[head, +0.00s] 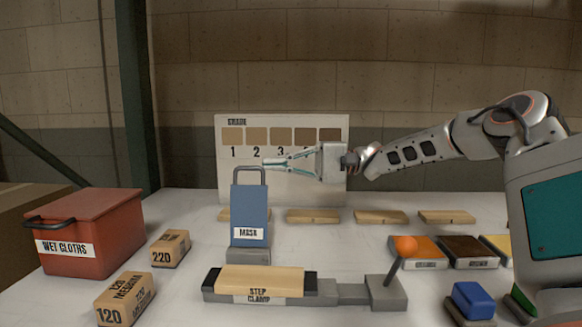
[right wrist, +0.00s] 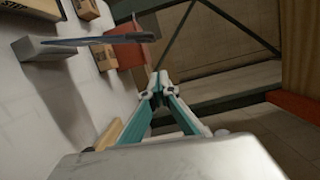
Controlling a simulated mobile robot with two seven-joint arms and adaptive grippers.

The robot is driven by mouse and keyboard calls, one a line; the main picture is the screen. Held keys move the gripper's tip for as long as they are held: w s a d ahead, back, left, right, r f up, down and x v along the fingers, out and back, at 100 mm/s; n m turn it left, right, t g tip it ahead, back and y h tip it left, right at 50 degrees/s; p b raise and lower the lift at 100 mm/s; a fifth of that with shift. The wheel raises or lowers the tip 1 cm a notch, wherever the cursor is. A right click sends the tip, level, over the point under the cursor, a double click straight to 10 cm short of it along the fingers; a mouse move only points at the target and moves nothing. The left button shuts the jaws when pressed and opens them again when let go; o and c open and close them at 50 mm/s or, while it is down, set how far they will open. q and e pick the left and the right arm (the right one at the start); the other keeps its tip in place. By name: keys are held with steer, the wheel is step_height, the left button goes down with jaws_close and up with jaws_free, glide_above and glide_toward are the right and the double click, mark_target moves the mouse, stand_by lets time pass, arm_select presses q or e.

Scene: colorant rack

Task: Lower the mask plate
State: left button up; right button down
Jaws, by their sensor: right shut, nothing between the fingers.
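The blue mask plate (head: 249,211) stands upright in its grey base (head: 248,255), labelled MASK, with a grey loop handle (head: 250,170) on top. My right gripper (head: 266,165) is shut and empty, its fingertips by the top of the handle in the head view; I cannot tell whether they touch it. In the right wrist view the shut fingertips (right wrist: 157,75) show with nothing between them, and the plate (right wrist: 110,39) appears edge-on ahead to the left. The step clamp (head: 260,298) with a wooden block (head: 258,281) lies in front of the plate. My left gripper is not in view.
A red WET CLOTHS box (head: 91,232) and sanding blocks (head: 170,248) (head: 125,299) stand at left. The clamp's lever has an orange knob (head: 406,245). Colour pads (head: 469,250) and a blue block (head: 473,299) are at right.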

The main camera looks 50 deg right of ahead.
arm_select(q)
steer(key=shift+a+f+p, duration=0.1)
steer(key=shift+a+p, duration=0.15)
steer(key=shift+p, duration=0.2)
arm_select(e)
steer(key=a, duration=0.1)
steer(key=s+a, duration=0.1)
steer(key=a, duration=0.2)
steer(key=shift+s+a+r, duration=0.2)
steer(key=shift+s+a, duration=0.05)
steer(key=shift+a, duration=0.05)
